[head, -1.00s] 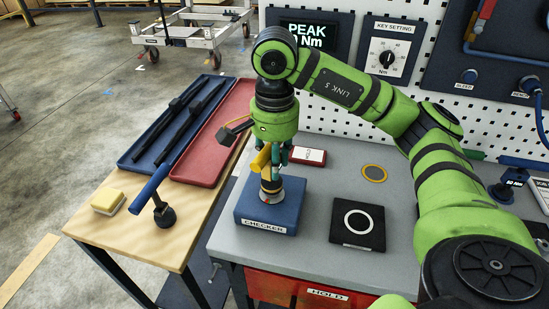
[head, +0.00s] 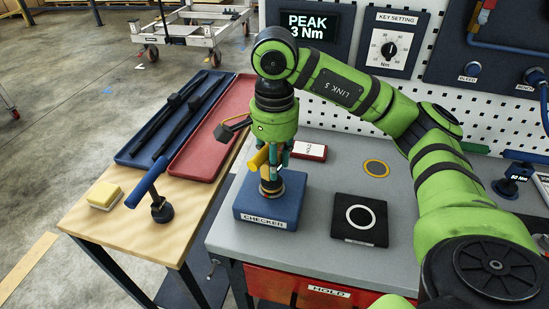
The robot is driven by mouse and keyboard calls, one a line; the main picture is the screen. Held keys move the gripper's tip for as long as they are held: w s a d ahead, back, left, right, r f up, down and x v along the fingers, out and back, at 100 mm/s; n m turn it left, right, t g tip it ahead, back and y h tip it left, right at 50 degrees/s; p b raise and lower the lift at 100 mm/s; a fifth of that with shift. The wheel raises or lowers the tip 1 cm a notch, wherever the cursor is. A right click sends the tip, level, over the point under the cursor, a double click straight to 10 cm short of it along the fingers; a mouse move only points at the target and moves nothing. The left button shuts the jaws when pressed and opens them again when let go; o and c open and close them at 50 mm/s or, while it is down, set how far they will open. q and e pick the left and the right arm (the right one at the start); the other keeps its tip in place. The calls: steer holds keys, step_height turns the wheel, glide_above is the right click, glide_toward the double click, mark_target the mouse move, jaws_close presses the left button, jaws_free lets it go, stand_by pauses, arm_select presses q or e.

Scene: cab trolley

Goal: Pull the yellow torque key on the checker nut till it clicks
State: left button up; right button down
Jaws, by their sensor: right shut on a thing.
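The blue checker block (head: 264,213) stands on the grey bench near its front left, with its nut (head: 270,188) on top. The yellow torque key (head: 259,157) sits over the nut, mostly hidden behind my right gripper. My right gripper (head: 276,165) points down over the checker and is shut on the key. The peak display (head: 309,27) on the back panel reads 3 Nm. The key setting dial (head: 389,50) is beside it. My left gripper is not in view.
A wooden table at the left holds a blue tray (head: 140,154) with black bars, a red tray (head: 176,166), a yellow sponge (head: 104,195) and a blue-handled tool (head: 147,183). A black pad (head: 344,228) with a white ring lies right of the checker.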

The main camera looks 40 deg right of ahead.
steer(key=m, duration=0.3)
steer(key=shift+a+m, duration=0.1)
steer(key=shift+m, duration=0.3)
steer(key=m, duration=0.3)
steer(key=shift+a, duration=0.1)
steer(key=shift+r+p, duration=3.4)
steer(key=shift+r, duration=0.45)
